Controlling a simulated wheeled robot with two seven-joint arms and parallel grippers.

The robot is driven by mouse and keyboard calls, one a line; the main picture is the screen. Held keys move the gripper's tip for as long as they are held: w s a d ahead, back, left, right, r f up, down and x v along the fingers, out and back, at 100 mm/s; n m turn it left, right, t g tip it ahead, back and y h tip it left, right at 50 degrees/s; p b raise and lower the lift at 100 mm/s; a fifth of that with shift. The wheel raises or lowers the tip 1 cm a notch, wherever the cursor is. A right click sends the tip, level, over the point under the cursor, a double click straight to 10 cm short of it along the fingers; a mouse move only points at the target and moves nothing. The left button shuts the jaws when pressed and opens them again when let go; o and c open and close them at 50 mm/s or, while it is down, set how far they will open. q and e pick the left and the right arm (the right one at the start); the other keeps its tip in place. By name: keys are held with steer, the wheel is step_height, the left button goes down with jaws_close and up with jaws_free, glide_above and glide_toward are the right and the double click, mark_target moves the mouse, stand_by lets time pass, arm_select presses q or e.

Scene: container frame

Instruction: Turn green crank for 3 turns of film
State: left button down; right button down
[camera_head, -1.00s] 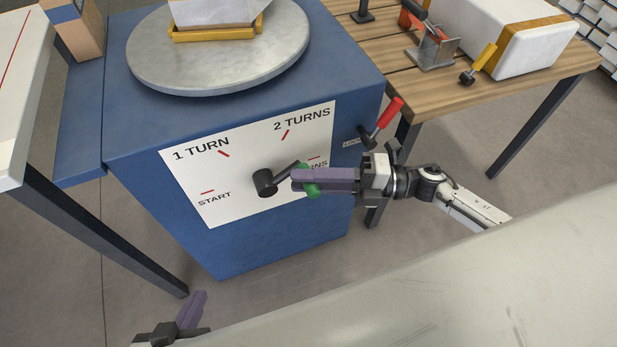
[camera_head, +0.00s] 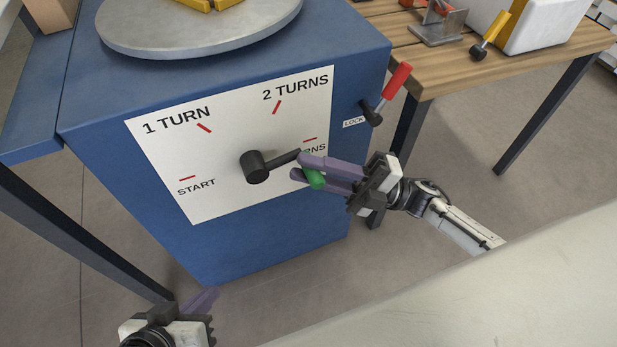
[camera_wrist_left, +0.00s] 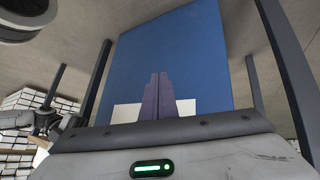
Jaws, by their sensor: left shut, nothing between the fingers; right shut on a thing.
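The crank's black hub (camera_head: 257,166) sits on a white dial plate (camera_head: 215,195) on the front of a blue cabinet (camera_head: 260,245). Its black arm points right, slightly upward, with its end just below the red mark by the partly hidden right-hand label. My right gripper (camera_head: 308,170) is shut on the green crank handle (camera_head: 316,179), which shows between its purple fingers. My left gripper (camera_head: 205,300) is low at the bottom left, apart from the cabinet. In the left wrist view its purple fingers (camera_wrist_left: 158,95) are together and empty, with the blue cabinet behind.
A grey turntable (camera_head: 200,35) with yellow parts on it tops the cabinet. A red-handled lever (camera_head: 393,85) labelled LOCK sticks out from the cabinet's right side. A wooden table (camera_head: 455,72) with clamps stands at the right. A pale surface (camera_head: 480,290) fills the lower right.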

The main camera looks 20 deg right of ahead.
steer(key=shift+f+m+t+b, duration=0.3)
steer(key=shift+f, duration=0.4)
arm_select(q)
steer(key=shift+w+d+r+t+h+b, duration=0.25)
steer(key=shift+d+r, duration=0.15)
steer(key=shift+r, duration=0.1)
steer(key=shift+w+d+r+t+h+b, duration=0.1)
steer(key=shift+d+r+t+h+b, duration=0.15)
steer(key=shift+d+r, duration=0.2)
arm_select(e)
steer(key=shift+f, duration=0.1)
arm_select(q)
steer(key=shift+a, duration=0.1)
arm_select(e)
steer(key=c, duration=1.6)
jaws_free()
steer(key=shift+o, duration=0.2)
